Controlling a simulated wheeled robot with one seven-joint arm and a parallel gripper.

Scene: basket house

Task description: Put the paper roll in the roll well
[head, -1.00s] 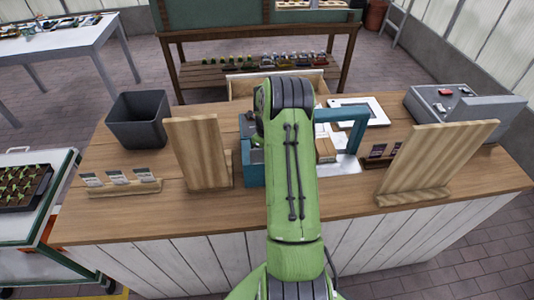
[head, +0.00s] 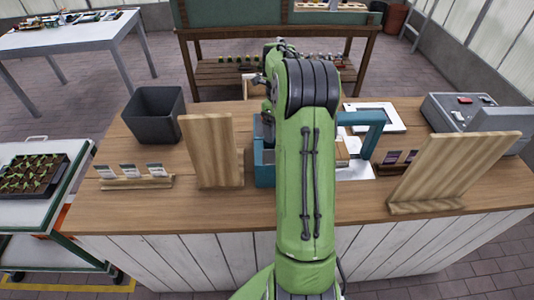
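I cannot make out the paper roll or the roll well; my green arm covers the middle of the counter. A teal device stands there, its teal box (head: 264,165) showing left of my arm and its teal handle-like frame (head: 374,130) to the right. A grey till-like machine (head: 460,112) with a red button stands at the counter's right end. My gripper is mostly hidden behind my arm; dark parts near my wrist (head: 264,84) show above the counter's far side. Its fingers and anything in them cannot be made out.
On the wooden counter (head: 200,212) stand a dark bin (head: 153,115), two upright wooden boards (head: 213,150) (head: 455,170), a card holder (head: 135,183) and a white-framed tablet (head: 375,116). A seedling trolley (head: 35,215) is at the left. The counter's front strip is clear.

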